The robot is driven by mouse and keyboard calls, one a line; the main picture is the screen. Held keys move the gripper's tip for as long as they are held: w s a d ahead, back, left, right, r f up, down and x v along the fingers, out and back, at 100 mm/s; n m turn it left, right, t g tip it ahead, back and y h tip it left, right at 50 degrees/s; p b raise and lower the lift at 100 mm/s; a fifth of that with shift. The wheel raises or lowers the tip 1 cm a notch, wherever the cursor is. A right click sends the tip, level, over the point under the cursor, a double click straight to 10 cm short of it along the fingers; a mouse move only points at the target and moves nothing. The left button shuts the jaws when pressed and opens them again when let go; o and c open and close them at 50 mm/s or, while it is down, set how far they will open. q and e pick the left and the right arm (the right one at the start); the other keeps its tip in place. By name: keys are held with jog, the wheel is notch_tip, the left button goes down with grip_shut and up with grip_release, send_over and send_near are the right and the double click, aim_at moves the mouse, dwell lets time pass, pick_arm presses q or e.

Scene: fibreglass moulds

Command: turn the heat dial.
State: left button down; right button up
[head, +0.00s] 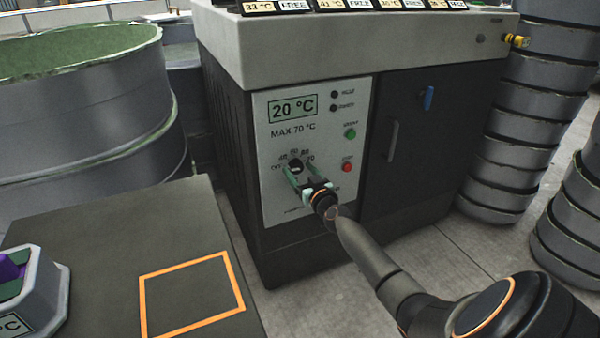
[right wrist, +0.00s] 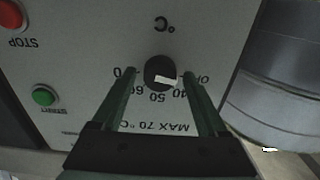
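The heat dial (head: 296,166) is a round black knob with a white mark, on the pale control panel (head: 274,197) of a dark machine. Numbers ring the dial, and the display (head: 293,108) above it reads 20 °C. My right gripper (head: 298,178) reaches the panel from the lower right. In the right wrist view the dial (right wrist: 160,72) shows upside down between the two green fingers (right wrist: 162,75), one on each side with gaps to the knob. The right gripper is open. My left gripper is not in view.
The panel has a green start button (head: 350,133) and a red stop button (head: 347,167) right of the dial. A dark table (head: 120,235) with an orange square outline stands at the lower left. Grey round moulds (head: 80,120) stand at left, with stacked ones (head: 530,120) at right.

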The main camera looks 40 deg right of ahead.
grip_shut()
dwell(0.4)
jog(key=m, duration=0.5)
jog(key=shift+f+m, duration=0.1)
jog(key=shift+m, duration=0.3)
jog(key=m+b, duration=0.1)
jog(key=m, duration=1)
jog(key=shift+m, duration=0.4)
jog(key=m, duration=0.5)
jog(key=shift+m, duration=0.7)
